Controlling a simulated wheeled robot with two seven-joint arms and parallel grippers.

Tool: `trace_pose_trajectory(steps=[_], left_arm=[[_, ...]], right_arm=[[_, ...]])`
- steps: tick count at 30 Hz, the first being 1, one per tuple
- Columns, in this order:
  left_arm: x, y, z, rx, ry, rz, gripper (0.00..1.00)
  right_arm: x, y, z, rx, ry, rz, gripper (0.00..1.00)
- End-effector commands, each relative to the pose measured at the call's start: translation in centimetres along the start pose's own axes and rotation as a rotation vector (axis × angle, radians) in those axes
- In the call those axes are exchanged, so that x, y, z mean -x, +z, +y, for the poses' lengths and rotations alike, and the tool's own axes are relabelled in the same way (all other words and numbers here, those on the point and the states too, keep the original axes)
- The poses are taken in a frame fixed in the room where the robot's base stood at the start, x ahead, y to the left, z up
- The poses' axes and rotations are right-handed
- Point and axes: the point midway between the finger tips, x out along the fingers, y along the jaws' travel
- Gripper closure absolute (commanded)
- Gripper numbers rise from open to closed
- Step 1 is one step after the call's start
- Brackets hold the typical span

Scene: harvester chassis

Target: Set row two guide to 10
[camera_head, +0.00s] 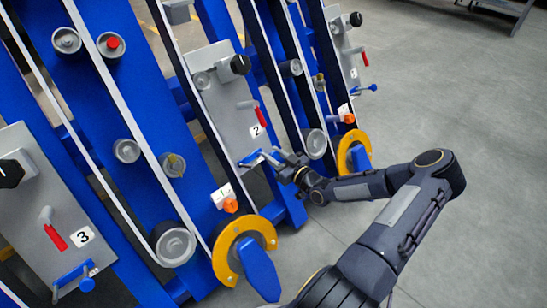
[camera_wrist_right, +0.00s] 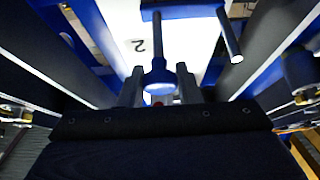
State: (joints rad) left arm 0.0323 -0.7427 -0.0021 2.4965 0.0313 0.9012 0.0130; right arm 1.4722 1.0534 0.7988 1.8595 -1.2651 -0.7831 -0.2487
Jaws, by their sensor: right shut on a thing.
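The grey row two panel (camera_head: 222,108) carries a white label "2" (camera_head: 256,131), a red lever (camera_head: 261,116) and a black knob (camera_head: 240,65). A blue crank handle (camera_head: 252,159) is at its lower end. My right gripper (camera_head: 281,162) is at this handle. In the right wrist view the blue handle (camera_wrist_right: 160,45) hangs down with its rounded end between the two fingers of my right gripper (camera_wrist_right: 160,88), which is shut on it. A small orange block (camera_head: 231,206) sits by a white marked plate (camera_head: 222,194) below the panel; its markings are too small to read.
Row three's panel (camera_head: 35,185) is at the left, with its own blue crank (camera_head: 80,279). Another similar panel (camera_head: 342,45) is at upper right. Yellow rings with blue plates (camera_head: 228,262) stick out below. Open grey floor (camera_head: 450,100) lies to the right.

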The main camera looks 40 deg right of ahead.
Motion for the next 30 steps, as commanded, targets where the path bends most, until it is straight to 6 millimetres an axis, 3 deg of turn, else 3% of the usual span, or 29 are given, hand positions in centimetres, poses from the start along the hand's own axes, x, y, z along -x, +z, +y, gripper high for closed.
trace_pose_trajectory(steps=[1, 2, 6, 16, 30], left_arm=[[0.0, 0.0, 0.0, 0.000, 0.000, 0.000, 0.64], [0.0, 0.0, 0.0, 0.000, 0.000, 0.000, 0.64], [0.0, 0.0, 0.0, 0.000, 0.000, 0.000, 0.64], [0.2, -0.1, 0.1, 0.000, 0.000, 0.000, 0.64], [1.8, -0.9, 0.8, 0.000, 0.000, 0.000, 0.64]], right_arm=[[0.1, 0.1, 0.1, 0.000, 0.002, -0.001, 1.00], [0.1, 0.1, 0.1, 0.000, 0.002, -0.001, 0.66], [0.1, 0.0, 0.1, 0.000, 0.001, -0.001, 0.51], [0.6, 0.0, 0.1, 0.000, 0.002, -0.002, 0.51], [7.3, -0.1, 0.1, 0.001, 0.002, -0.002, 0.51]])
